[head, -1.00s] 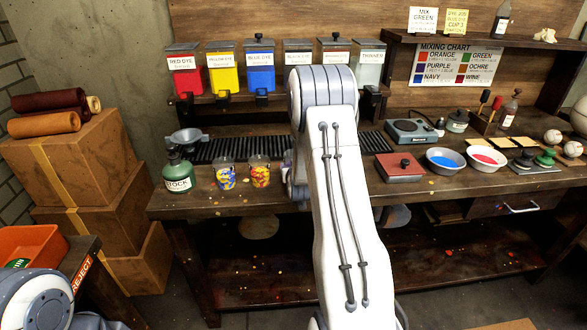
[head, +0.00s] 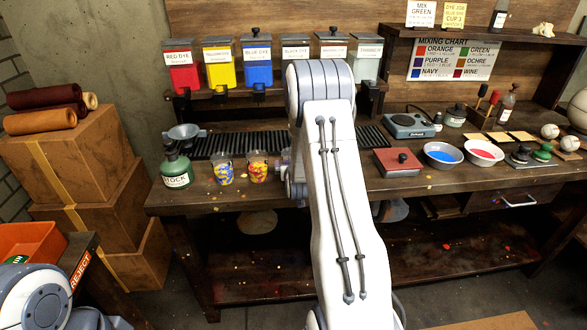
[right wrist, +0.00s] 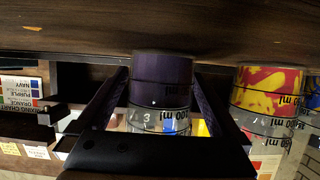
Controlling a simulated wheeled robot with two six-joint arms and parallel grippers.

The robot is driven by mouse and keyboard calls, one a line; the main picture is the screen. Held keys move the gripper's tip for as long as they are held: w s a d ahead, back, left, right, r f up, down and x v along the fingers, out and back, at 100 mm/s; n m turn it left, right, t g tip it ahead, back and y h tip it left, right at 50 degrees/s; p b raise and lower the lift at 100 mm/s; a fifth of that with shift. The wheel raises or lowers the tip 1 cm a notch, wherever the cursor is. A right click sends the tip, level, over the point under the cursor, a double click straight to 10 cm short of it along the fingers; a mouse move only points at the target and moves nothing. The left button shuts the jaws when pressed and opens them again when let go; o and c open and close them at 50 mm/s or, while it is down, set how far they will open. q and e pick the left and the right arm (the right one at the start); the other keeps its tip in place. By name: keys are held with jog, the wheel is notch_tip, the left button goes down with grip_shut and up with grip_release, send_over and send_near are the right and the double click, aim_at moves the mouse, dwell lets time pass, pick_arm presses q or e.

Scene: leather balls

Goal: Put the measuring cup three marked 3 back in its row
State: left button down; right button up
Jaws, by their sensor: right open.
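The measuring cup marked 3 (right wrist: 158,122) shows in the right wrist view, which looks upside down. It holds dark purple contents and stands on the wooden bench. My right gripper (right wrist: 162,82) is open, with one finger on each side of the cup; I cannot tell whether either finger touches it. In the head view my right arm hides this cup and most of the gripper. Two other cups with red, yellow and blue patterns, a left one (head: 223,173) and a right one (head: 258,169), stand in a row left of my arm. My left gripper is out of view.
The patterned red-yellow cup (right wrist: 268,92) stands close beside my gripper in the wrist view. A green stock bottle (head: 176,169) is left of the row. A brown-red box (head: 398,162) and bowls (head: 443,155) are on the right. Dye bins (head: 257,65) line the shelf behind.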

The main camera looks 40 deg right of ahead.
jog(key=b+v, duration=0.1)
jog(key=v, duration=1)
jog(key=shift+s+a, duration=0.1)
jog(key=shift+s, duration=0.05)
jog(key=s+a+n+g+y, duration=0.3)
jog(key=a+n+y, duration=0.35)
jog(key=a, duration=1.85)
jog(key=s+a+n+g+y, duration=0.3)
jog(key=s+a+g, duration=0.1)
jog(key=s+a, duration=0.5)
jog(key=s+a+r+n+g, duration=0.1)
jog(key=s+n+g, duration=0.1)
jog(key=s, duration=0.5)
jog(key=s+a+r+n+g+h, duration=0.1)
jog(key=s+a+n+g, duration=0.1)
jog(key=s, duration=0.6)
jog(key=shift+r, duration=0.25)
jog(key=shift+h, duration=0.25)
notch_tip(320, 180, up, 7)
jog(key=p, duration=0.6)
jog(key=shift+f, duration=0.2)
